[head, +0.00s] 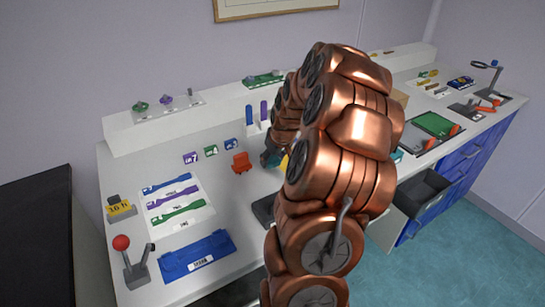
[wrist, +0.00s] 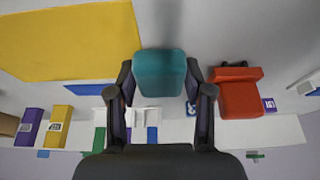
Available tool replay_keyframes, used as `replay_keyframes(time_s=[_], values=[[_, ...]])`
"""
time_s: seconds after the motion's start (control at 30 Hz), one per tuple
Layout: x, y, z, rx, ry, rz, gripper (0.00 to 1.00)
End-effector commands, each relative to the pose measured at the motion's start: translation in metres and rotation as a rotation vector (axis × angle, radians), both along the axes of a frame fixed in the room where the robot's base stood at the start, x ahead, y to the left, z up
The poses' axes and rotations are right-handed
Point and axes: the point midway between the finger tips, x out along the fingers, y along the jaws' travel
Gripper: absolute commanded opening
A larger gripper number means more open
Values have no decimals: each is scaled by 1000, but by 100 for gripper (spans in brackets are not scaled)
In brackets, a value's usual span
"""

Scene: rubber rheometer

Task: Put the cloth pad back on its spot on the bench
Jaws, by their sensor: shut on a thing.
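The cloth pad, a teal rounded block (wrist: 160,72), is between the two fingertips of my gripper (wrist: 159,84) in the wrist view. My gripper is shut on it. A pale bench surface lies behind the pad in that view, but I cannot tell the height of the pad above it. A large yellow sheet (wrist: 65,40) lies to the left of the pad in the wrist view. No marked spot for the pad can be made out.
The red object (wrist: 238,93) is close to the right of the gripper in the wrist view. On the bench (head: 225,222) are a blue tray (head: 197,256), a red-knobbed lever (head: 131,260) and a white card with coloured tools (head: 175,207). An open drawer (head: 420,193) juts out at right.

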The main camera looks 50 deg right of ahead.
Motion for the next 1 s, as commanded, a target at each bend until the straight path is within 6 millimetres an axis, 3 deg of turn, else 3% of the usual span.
replay_keyframes(time_s=[0.6, 0.63, 0.87, 1.0], values=[[0, 0, -10, 0, -1, 0, 13], [0, 0, -9, 0, -1, 0, 53], [0, 0, -9, 0, -1, 0, 76], [0, 0, -9, 0, -1, 0, 76]])
